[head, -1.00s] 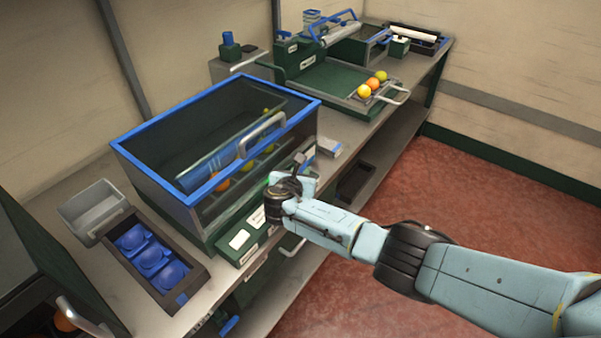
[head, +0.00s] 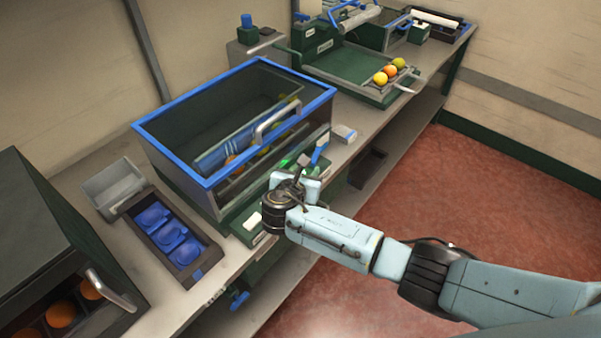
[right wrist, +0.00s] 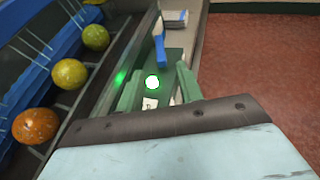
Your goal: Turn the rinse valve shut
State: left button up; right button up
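A blue lever (head: 320,152) stands up from the green front panel of the blue-rimmed wash tank; it also shows in the right wrist view (right wrist: 160,48). I cannot tell for sure that it is the rinse valve. A blue knob (head: 239,299) sits lower, under the bench edge. My right gripper (head: 300,180) is over the front panel, just short of the lever. Nothing is held. My left gripper is out of view.
The wash tank (head: 165,118) with fruit inside stands behind the gripper. A tray of blue cups (head: 193,275) and a grey bin (head: 113,190) are to the left. A dark cabinet with oranges (head: 40,225) is at far left. The floor at right is clear.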

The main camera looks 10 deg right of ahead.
jog(key=shift+v, duration=2.25)
